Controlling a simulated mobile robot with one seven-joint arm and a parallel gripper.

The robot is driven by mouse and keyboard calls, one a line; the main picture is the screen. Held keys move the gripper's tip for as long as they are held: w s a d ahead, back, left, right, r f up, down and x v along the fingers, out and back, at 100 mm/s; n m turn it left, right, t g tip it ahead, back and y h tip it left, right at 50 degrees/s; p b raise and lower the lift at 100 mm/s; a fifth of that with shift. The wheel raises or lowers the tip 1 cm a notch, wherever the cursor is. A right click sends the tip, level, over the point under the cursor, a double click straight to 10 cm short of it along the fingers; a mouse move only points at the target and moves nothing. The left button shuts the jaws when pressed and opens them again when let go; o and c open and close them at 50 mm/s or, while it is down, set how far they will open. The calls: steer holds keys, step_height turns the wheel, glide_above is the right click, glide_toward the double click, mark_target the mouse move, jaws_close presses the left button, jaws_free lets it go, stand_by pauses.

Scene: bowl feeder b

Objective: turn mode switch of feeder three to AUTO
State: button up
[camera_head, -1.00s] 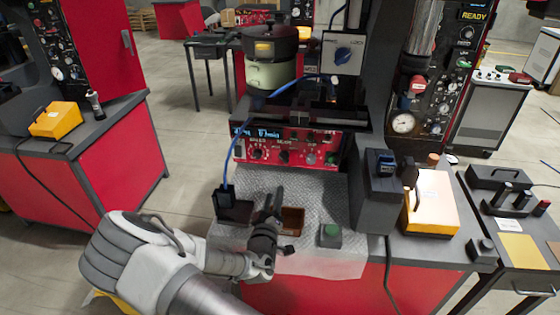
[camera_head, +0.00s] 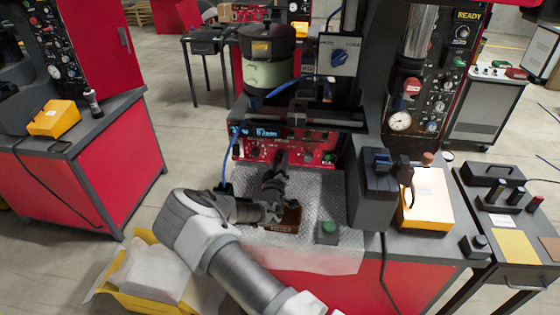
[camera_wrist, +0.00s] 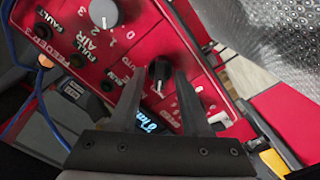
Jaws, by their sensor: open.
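A red feeder panel lettered FEEDER 3 (camera_wrist: 75,40) fills the upper wrist view, upside down. A small black knob (camera_wrist: 158,72) sits on it, with partly readable lettering beside it that seems to end in "UTO".
A blue cable (camera_head: 227,165) hangs left.

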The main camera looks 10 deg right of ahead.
steer(key=shift+w, duration=0.15)
steer(key=shift+c, duration=0.3)
jaws_close()
